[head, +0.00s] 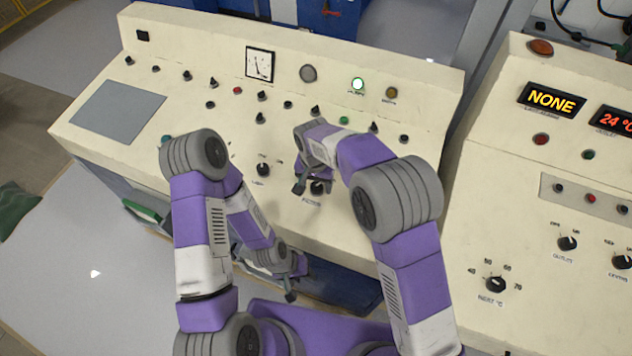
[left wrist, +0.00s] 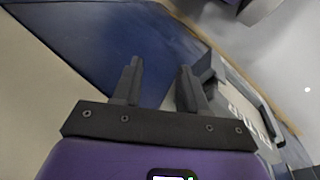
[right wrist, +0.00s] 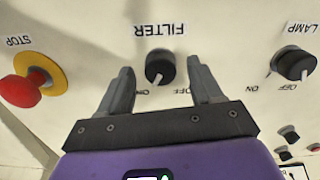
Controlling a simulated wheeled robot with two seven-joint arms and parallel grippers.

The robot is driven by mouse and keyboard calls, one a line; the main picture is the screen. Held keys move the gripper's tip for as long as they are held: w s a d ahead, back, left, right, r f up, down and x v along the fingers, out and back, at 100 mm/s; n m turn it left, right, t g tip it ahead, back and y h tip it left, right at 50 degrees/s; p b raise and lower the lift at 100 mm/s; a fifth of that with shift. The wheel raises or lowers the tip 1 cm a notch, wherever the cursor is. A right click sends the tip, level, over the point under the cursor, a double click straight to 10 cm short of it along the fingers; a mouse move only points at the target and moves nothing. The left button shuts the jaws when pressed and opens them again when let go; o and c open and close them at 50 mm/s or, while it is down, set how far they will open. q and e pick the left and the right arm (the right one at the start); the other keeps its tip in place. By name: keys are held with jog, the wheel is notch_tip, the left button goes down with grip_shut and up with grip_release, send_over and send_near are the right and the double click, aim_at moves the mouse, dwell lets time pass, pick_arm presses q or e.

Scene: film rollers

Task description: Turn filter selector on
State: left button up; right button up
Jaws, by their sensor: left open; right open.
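The filter selector is a black round knob (right wrist: 160,67) on the cream panel, under an upside-down FILTER label in the right wrist view. In the head view the knob (head: 317,188) shows just by my right gripper (head: 312,184). My right gripper is open, its fingertips (right wrist: 161,75) on either side of the knob in the picture; I cannot tell whether they touch it. A pale mark on the knob's lower edge seems to lean toward the ON label. My left gripper (head: 292,285) is open and empty, low in front of the console; it also shows in the left wrist view (left wrist: 158,80).
A red stop button on a yellow ring (right wrist: 35,83) and the lamp knob (right wrist: 293,65) flank the filter knob. The console (head: 215,60) carries several other knobs and lights. A second cream panel (head: 490,130) with a NONE display (head: 552,101) stands at the right.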

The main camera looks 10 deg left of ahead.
aim_at(315, 187)
jog(key=r, duration=0.7)
jog(key=shift+s+a+r+p, duration=0.1)
jog(key=shift+s+r+p, duration=0.15)
jog(key=shift+p, duration=0.15)
